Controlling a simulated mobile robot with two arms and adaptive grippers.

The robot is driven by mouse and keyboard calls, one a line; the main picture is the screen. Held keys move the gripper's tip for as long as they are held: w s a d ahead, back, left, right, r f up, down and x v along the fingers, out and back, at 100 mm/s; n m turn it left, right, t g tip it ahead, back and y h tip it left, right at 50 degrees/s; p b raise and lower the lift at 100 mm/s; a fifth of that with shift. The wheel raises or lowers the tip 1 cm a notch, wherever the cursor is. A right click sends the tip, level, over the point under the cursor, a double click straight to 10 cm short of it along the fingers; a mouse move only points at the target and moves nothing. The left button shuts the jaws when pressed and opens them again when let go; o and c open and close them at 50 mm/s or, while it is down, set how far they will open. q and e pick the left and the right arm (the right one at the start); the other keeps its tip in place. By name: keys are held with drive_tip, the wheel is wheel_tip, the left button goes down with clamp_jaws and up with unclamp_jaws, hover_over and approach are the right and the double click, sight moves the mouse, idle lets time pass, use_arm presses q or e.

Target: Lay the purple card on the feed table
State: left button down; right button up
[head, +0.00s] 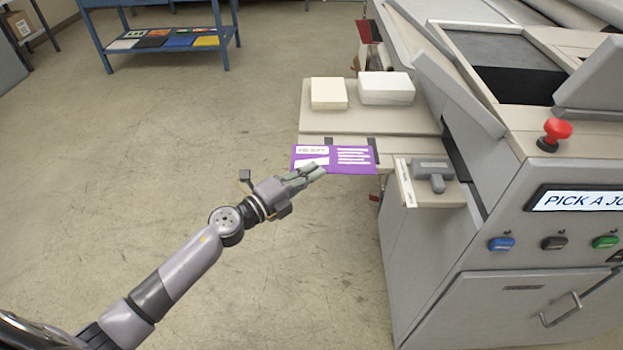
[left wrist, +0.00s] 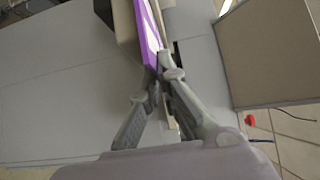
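The purple card (head: 352,160), with white print, is at the near end of the beige feed table (head: 385,121) and covers part of its near edge. Its left part sticks out past the table's left edge. I cannot tell whether it touches the table. My left gripper (head: 312,172) is at the card's near left edge, its fingers closed around that edge. In the left wrist view the purple card (left wrist: 149,35) shows edge-on, running into the space between the fingertips (left wrist: 160,85). My right gripper is in neither view.
A cream stack (head: 328,93) and a white stack (head: 386,88) stand at the back of the feed table. A small side shelf (head: 440,194) holds a grey handled tool (head: 433,174). The machine, with a red stop button (head: 555,132), fills the right.

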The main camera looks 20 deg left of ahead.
use_arm(q)
drive_tip(key=shift+f, duration=0.15)
drive_tip(key=c, duration=1.8)
unclamp_jaws()
drive_tip(key=b+v, duration=0.3)
drive_tip(key=v, duration=0.9)
drive_tip(key=shift+r, duration=0.3)
drive_tip(key=shift+a, duration=0.1)
